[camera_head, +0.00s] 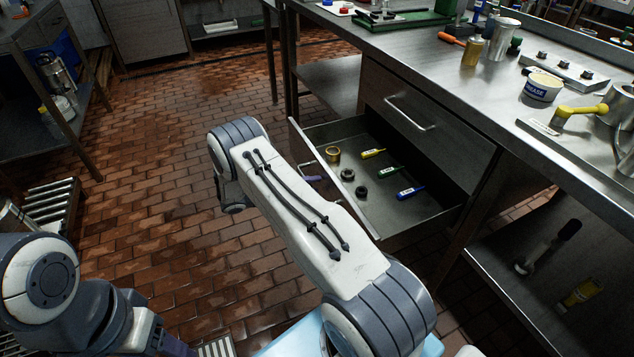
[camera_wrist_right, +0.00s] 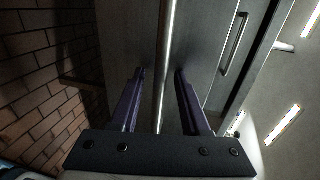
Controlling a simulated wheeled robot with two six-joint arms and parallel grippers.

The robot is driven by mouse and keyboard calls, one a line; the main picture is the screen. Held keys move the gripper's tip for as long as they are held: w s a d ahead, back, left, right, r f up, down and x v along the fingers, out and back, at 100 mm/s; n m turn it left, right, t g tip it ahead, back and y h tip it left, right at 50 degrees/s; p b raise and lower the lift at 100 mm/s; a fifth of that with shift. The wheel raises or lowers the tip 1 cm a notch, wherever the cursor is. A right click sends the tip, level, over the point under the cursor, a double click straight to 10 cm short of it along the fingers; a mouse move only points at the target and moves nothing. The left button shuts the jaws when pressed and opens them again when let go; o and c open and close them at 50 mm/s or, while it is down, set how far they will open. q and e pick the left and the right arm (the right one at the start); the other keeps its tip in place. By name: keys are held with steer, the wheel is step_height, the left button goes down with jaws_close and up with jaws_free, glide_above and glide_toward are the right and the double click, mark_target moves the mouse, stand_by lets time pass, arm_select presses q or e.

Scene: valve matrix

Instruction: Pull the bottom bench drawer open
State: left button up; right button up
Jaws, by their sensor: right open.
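The bottom bench drawer (camera_head: 410,208) stands pulled out from the steel bench in the head view, with its inside exposed. My right arm covers part of its front. My right gripper (camera_head: 314,178) is at the drawer's front, mostly hidden behind the arm. In the right wrist view its two purple fingers (camera_wrist_right: 157,75) are apart, on either side of a long bright metal bar or edge (camera_wrist_right: 168,55); I cannot tell whether they touch it. My left gripper (camera_head: 172,343) shows only partly at the lower left, away from the bench; its opening is not visible.
The drawer holds a brass ring (camera_head: 333,154), dark rings, and yellow, green and blue tubes. The closed upper drawer (camera_head: 430,120) is above it. A roller rack (camera_head: 50,205) stands at left. The brick floor (camera_head: 190,110) is clear between.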

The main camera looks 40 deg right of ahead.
jaws_close()
stand_by(1.4)
